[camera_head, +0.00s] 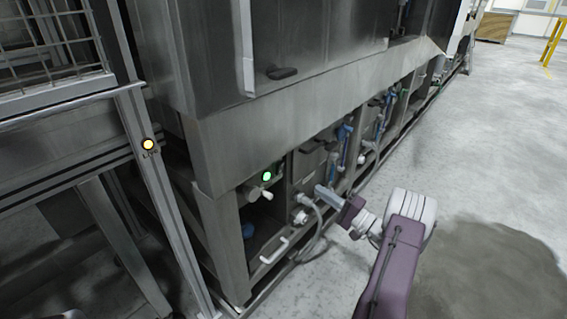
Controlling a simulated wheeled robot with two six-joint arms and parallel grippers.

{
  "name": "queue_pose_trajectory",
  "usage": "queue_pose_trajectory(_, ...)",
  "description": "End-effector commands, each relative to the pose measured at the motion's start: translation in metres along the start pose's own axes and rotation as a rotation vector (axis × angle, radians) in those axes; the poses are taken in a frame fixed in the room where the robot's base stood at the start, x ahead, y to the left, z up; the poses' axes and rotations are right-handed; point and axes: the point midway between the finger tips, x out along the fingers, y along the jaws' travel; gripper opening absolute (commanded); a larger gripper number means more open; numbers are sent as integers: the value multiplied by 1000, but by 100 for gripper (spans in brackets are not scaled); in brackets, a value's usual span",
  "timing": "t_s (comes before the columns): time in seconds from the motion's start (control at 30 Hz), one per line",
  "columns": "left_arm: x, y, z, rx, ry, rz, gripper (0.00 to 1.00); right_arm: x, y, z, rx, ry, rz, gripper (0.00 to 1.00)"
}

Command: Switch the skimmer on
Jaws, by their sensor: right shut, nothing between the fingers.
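A lit green button or lamp (267,176) sits on the washer's lower front, under the big steel panel. Just below it, a small pale lever or knob (266,194) sticks out; I cannot tell which way it is set. I can read no skimmer label. My right gripper (320,190) reaches in from the right, shut and empty. In the picture its tips are to the right of the green light and the lever, apart from both. My left gripper is not in view.
A steel frame post (150,185) with a yellow lamp (148,144) stands at the left. A white handle (274,250) and a grey hose (318,228) are low on the washer. Blue valves (343,132) line its base.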

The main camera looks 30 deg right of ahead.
Motion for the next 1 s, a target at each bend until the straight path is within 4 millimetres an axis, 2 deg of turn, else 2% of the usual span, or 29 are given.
queue_pose_trajectory(0.37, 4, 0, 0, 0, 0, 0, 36, 5, 2, 0, -2, 0, -1, 0)
queue_pose_trajectory(0.47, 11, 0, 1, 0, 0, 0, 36, 20, 3, 1, -4, -3, -2, 0)
queue_pose_trajectory(0.8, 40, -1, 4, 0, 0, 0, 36, 94, 4, 1, -3, -4, -2, 0)
queue_pose_trajectory(1.0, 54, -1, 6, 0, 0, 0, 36, 126, 4, 1, -2, -1, -2, 0)
